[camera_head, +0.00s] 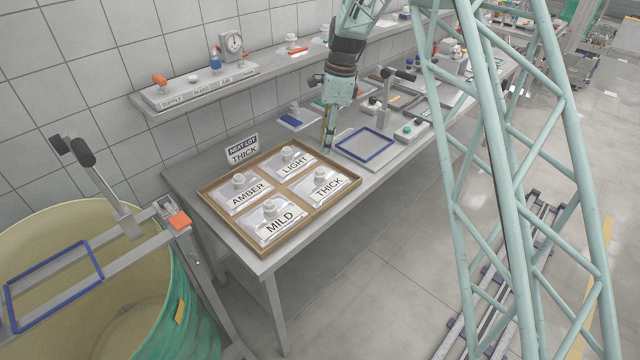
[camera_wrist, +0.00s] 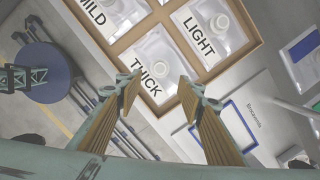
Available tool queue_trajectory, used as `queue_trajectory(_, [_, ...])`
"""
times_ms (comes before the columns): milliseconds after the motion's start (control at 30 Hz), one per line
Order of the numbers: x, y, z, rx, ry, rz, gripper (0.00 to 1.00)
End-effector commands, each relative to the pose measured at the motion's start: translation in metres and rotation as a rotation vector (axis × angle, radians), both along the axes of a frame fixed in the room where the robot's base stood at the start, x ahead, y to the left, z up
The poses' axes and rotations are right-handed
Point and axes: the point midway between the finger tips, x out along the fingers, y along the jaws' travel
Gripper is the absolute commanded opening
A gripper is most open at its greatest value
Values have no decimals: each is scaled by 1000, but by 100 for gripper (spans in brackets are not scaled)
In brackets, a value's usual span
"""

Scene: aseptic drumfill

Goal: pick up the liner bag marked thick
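The liner bag marked THICK (camera_head: 325,185) lies flat in the right compartment of a wooden divided tray (camera_head: 232,240), with a pale round cap on it. In the wrist view the THICK bag (camera_wrist: 152,62) lies beyond my fingers, its cap between and above the fingertips. My gripper (camera_head: 328,143) points down above the table, behind and slightly right of the tray. In the wrist view my gripper (camera_wrist: 157,88) has its two ribbed fingers spread, with nothing between them. The bags marked LIGHT (camera_head: 290,162), AMBER (camera_head: 241,191) and MILD (camera_head: 272,220) fill the other compartments.
A sign reading NEXT LOT THICK (camera_head: 242,149) stands behind the tray. A blue frame (camera_head: 366,144) lies on the table to the right. A wall shelf (camera_head: 205,88) holds valves and a gauge. A green drum (camera_head: 190,325) stands at lower left.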

Motion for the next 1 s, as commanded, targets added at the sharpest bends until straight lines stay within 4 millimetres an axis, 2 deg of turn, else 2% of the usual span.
queue_trajectory(533, [-1,10,-66,0,3,0,35])
queue_trajectory(700, [-1,11,-75,0,1,0,35])
queue_trajectory(1000, [-1,11,-76,0,1,0,35])
